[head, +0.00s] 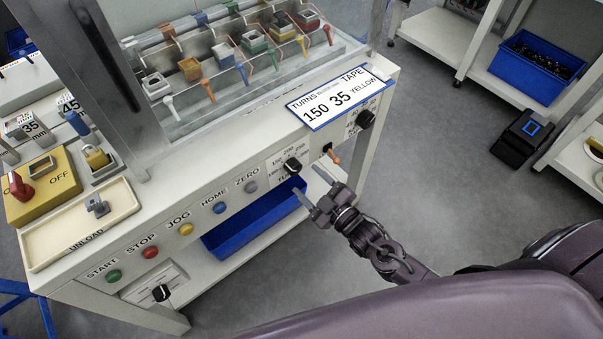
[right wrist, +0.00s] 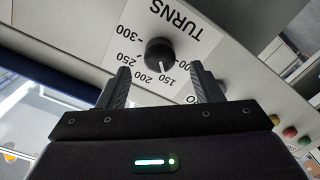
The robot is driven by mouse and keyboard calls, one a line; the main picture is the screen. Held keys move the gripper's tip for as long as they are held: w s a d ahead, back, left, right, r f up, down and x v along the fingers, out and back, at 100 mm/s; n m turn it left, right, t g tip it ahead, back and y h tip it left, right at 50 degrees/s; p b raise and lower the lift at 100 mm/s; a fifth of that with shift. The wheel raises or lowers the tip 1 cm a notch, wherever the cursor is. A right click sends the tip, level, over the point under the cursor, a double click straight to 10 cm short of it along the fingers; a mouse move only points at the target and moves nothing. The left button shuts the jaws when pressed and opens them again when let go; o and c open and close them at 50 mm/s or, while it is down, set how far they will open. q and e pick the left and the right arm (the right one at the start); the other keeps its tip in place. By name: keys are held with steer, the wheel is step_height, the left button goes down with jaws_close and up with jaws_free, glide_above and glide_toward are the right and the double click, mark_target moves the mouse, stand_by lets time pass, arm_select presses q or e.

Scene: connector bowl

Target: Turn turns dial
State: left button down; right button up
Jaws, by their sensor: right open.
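The turns dial (head: 292,165) is a black round knob on a white scale plate on the machine's front panel. In the right wrist view the dial (right wrist: 160,52) has a white pointer mark aimed near 150, on a scale reading 100 to 300. My right gripper (head: 312,186) is open in front of the panel. In the right wrist view its two fingers (right wrist: 160,72) stand on either side of the knob, with gaps and no contact that I can see. A card (head: 340,97) reads turns 150, tape 35 yellow. My left gripper is not in view.
A second black dial (head: 365,119) and a small orange lever (head: 333,155) are right of the turns dial. Coloured buttons (head: 186,229) line the panel to the left. A blue bin (head: 250,222) sits below. Open floor (head: 430,150) lies to the right.

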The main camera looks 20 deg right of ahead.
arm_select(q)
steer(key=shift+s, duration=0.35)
arm_select(e)
steer(key=v, duration=0.3)
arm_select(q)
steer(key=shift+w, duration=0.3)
